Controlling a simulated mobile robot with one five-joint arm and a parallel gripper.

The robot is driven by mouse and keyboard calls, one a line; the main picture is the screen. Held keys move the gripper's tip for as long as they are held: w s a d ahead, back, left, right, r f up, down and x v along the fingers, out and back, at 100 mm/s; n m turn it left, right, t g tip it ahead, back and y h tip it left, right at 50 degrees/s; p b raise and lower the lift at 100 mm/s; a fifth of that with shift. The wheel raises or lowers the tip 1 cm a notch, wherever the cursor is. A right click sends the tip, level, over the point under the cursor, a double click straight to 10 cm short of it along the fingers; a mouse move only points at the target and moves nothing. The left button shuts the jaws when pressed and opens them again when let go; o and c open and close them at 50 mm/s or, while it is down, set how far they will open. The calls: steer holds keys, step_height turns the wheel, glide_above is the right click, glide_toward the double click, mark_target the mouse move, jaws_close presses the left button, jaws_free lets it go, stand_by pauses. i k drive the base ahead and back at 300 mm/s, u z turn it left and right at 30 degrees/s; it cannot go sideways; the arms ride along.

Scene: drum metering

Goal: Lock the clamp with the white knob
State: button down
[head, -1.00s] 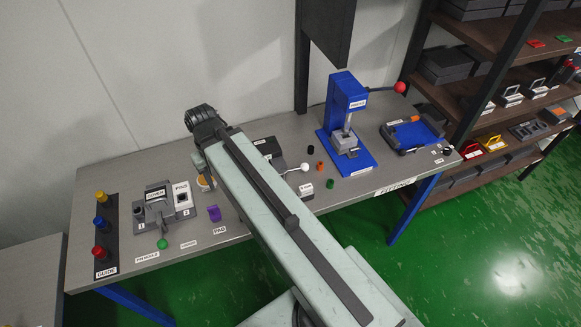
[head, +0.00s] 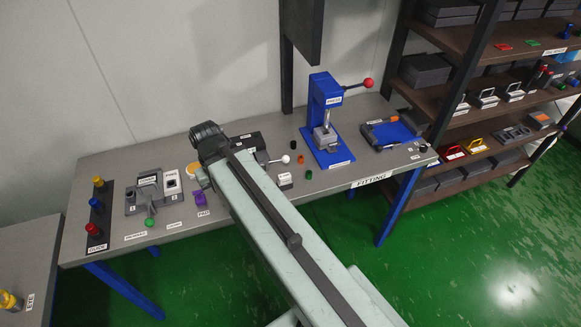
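The white knob (head: 286,159) is at the end of a short lever that points to the right from a dark clamp block (head: 248,141) in the middle of the bench. My arm hides part of this clamp, so I cannot tell whether it is locked. The white knob is in plain view, right of my arm, with nothing touching it. My gripper (head: 202,179) is at the arm's far end, left of the clamp and apart from the knob. Its fingers are hidden or too small to make out.
A second fixture with a green knob (head: 151,223) stands left on the bench, beside a guide rack (head: 98,216). A purple pad (head: 201,199) lies near the front edge. A blue press (head: 325,121) with a red-knobbed lever stands right of the clamp, with small coloured cylinders between.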

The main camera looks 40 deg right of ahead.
mark_target(286, 159)
steer(key=k, duration=0.85)
steer(key=u, duration=0.3)
steer(key=i, duration=0.7)
steer(key=u, duration=0.65)
steer(key=i, duration=1.3)
steer(key=z, duration=0.35)
